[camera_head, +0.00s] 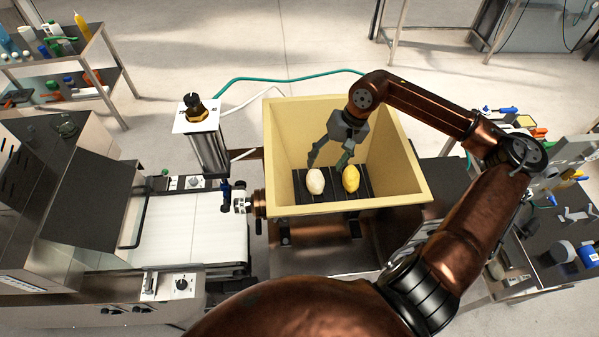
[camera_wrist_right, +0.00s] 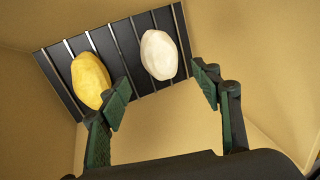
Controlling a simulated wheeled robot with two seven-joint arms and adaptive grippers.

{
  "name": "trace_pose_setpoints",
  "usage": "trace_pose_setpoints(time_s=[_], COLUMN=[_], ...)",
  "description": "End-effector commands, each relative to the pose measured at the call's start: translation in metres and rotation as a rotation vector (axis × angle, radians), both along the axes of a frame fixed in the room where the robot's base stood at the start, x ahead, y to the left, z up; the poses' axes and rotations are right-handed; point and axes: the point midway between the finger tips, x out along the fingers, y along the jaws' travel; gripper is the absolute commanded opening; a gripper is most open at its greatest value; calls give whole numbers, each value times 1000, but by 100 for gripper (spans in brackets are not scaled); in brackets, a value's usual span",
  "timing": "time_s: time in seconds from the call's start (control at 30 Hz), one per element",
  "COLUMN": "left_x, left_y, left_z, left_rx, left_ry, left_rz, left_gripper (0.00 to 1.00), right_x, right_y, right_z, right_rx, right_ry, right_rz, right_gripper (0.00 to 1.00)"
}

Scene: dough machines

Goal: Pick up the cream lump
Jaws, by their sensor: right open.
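The cream lump (camera_head: 315,181) lies on a dark slatted base inside a yellow bin (camera_head: 279,150). The yellow lump (camera_head: 351,178) lies to its right there. My right gripper (camera_head: 329,163) reaches down into the bin, just behind the lumps, open and empty. In the right wrist view the cream lump (camera_wrist_right: 159,55) is ahead of the open fingers (camera_wrist_right: 162,88), nearer the right finger. The yellow lump (camera_wrist_right: 90,80) is partly hidden behind the left finger there. My left gripper is not in view.
The bin walls surround the right gripper. A white conveyor (camera_head: 190,228) and a metal post with a dark knob (camera_head: 207,150) stand left of the bin. A shelf with bottles (camera_head: 75,66) is at the far left, and a cluttered tool table (camera_head: 560,240) is at the right.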

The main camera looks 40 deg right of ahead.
Motion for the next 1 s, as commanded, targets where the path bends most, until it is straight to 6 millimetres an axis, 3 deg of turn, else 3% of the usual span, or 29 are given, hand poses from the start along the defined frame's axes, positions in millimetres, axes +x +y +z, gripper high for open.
trace_pose_setpoints(time_s=[0.13,0.27,0.5,0.57,0.73,1.0], left_x=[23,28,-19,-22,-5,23], left_y=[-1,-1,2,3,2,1], left_z=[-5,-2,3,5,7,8], left_rx=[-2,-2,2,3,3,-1], left_ry=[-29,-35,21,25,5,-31], left_rz=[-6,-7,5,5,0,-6], left_gripper=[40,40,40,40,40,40], right_x=[-3,-2,4,5,7,8], right_y=[1,4,13,16,20,21], right_z=[-10,-21,-48,-57,-76,-81], right_rx=[0,2,3,4,2,0], right_ry=[-1,-1,3,3,2,2], right_rz=[0,-3,-4,-4,-5,-4], right_gripper=[58,58,58,58,58,58])
